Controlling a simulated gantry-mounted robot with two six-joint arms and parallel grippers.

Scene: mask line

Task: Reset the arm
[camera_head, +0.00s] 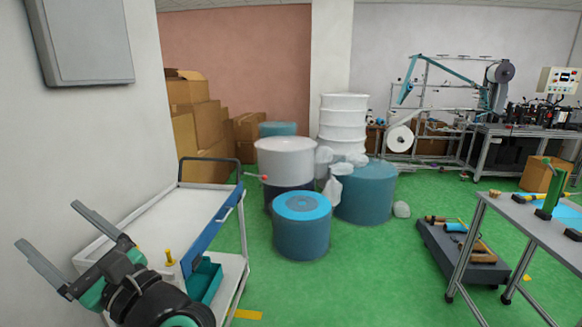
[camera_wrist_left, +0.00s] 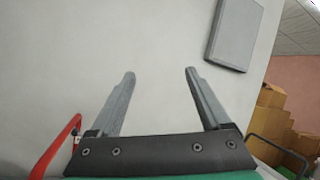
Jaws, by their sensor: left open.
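My left gripper (camera_head: 68,245) is at the lower left of the head view, in front of the white wall and over the near left end of a white-topped cart (camera_head: 165,222). Its two grey fingers are spread apart with nothing between them. In the left wrist view the open fingers (camera_wrist_left: 160,78) point at the blank wall, and the gap is empty. My right gripper is in neither view.
Blue drums (camera_head: 302,238) and white barrels (camera_head: 342,115) stand mid-floor. Cardboard boxes (camera_head: 195,115) are stacked behind. A grey table (camera_head: 520,225) is at the right, beside a low dark platform (camera_head: 462,262). Green floor (camera_head: 370,275) is clear in front. A grey wall box (camera_head: 80,40) hangs upper left.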

